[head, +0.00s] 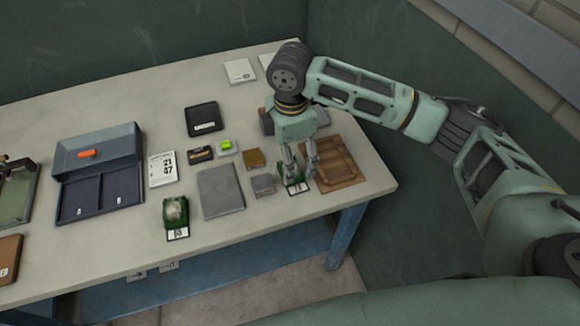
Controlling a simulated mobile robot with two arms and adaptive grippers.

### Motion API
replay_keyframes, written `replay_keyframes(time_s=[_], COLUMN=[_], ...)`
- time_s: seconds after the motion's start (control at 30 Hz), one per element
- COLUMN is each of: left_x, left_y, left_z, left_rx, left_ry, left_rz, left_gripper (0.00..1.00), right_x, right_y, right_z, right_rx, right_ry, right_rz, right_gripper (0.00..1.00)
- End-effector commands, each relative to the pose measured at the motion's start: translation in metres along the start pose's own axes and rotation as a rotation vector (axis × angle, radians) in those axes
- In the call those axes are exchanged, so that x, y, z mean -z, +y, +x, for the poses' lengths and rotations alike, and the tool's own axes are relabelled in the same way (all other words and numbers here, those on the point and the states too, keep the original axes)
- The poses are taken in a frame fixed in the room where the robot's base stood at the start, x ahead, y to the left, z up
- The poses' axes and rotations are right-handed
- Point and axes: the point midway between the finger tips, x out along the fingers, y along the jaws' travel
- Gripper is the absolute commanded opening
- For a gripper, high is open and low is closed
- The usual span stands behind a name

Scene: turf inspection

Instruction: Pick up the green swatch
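A green swatch (297,187) with a white label at its lower edge lies on the table under my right gripper (300,176). The gripper points down with its two fingers apart, and they hide part of this swatch. I cannot tell whether they touch it. A second green swatch (176,212), mottled with pale patches and with a white label, lies near the table's front edge, left of a grey slab. My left gripper is not in view.
On the table (110,250), a brown wooden tray (338,160) lies just right of the gripper. A grey slab (220,190), a small grey block (263,184), a black box (204,118) and a blue-grey open case (100,192) lie to the left.

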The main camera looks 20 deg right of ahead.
Motion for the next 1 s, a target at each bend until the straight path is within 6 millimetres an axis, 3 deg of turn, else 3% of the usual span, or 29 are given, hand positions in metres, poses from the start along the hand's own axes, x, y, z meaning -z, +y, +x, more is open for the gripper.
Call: replay_keyframes(time_s=[0.1,0.27,0.4,0.63,1.0], left_x=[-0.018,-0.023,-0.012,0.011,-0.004], left_y=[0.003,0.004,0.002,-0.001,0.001], left_z=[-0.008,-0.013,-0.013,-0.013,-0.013], left_rx=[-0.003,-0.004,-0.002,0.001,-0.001], left_ry=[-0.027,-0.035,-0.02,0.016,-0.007], left_rz=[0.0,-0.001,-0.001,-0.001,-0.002], left_gripper=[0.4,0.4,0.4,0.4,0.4], right_x=[-0.003,-0.004,-0.004,-0.003,-0.004], right_y=[0.003,0.006,0.006,0.007,0.007], right_z=[0.014,0.039,0.049,0.051,0.05], right_rx=[0.004,0.004,0.0,-0.001,-0.001], right_ry=[-0.002,-0.001,-0.001,-0.001,-0.001], right_rz=[0.001,0.0,-0.002,-0.002,-0.001], right_gripper=[0.78,0.78,0.78,0.77,0.45])
